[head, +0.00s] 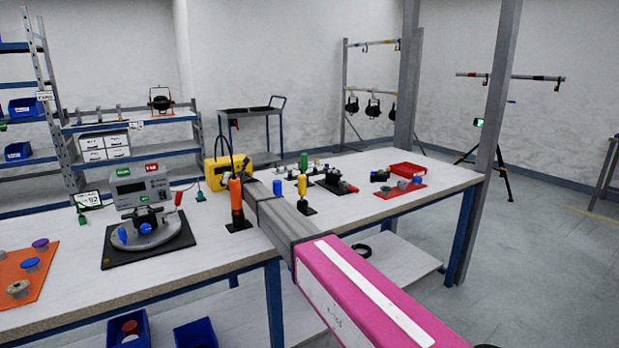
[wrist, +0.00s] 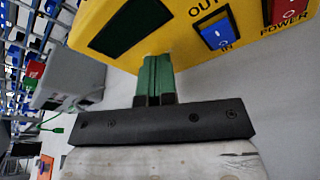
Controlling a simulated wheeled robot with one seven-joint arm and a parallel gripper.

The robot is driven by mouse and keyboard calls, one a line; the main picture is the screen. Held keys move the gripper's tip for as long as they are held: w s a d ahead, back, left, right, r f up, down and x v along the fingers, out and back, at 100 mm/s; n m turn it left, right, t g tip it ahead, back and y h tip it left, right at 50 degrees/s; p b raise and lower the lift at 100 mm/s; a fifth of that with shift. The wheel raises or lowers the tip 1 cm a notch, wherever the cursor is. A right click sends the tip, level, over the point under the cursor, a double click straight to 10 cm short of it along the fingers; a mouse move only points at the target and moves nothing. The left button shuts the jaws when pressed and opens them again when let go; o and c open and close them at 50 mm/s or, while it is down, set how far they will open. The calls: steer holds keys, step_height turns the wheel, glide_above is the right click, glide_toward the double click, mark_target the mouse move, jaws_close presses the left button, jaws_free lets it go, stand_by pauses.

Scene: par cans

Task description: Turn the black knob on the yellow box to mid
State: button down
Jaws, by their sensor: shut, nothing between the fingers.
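The yellow box (head: 214,172) stands on the workbench, partly behind my arm in the head view. In the wrist view the yellow box (wrist: 185,35) fills the top, with a dark panel (wrist: 130,25), a blue switch (wrist: 217,33) marked IN and a red switch (wrist: 289,10) marked POWER. My gripper (wrist: 154,62) has green fingers pressed together, empty, with their tips at the box's face near its lower edge. I cannot tell whether they touch it. The black knob does not show clearly in either view.
An orange-handled tool (head: 237,203) stands on the workbench (head: 210,240) close to my arm. A grey instrument (head: 142,187) and a round fixture on a black base (head: 150,240) are to the left. A red tray (head: 407,170) lies at the right.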

steer(key=shift+w+a+r, duration=0.1)
steer(key=shift+w+a, duration=0.3)
steer(key=shift+w, duration=0.2)
steer(key=shift+s+a+r, duration=0.1)
steer(key=shift+a+r, duration=0.2)
steer(key=shift+a, duration=0.15)
stand_by(0.4)
steer(key=shift+d+r, duration=0.1)
steer(key=shift+r, duration=0.2)
steer(key=shift+d, duration=0.1)
steer(key=s+d, duration=0.1)
steer(key=s, duration=0.1)
steer(key=s+d, duration=0.2)
steer(key=s, duration=0.1)
steer(key=shift+s+d+f, duration=0.25)
steer(key=shift+s+d, duration=0.05)
steer(key=shift+d, duration=0.1)
steer(key=shift+s+d+f, duration=0.15)
steer(key=shift+d, duration=0.05)
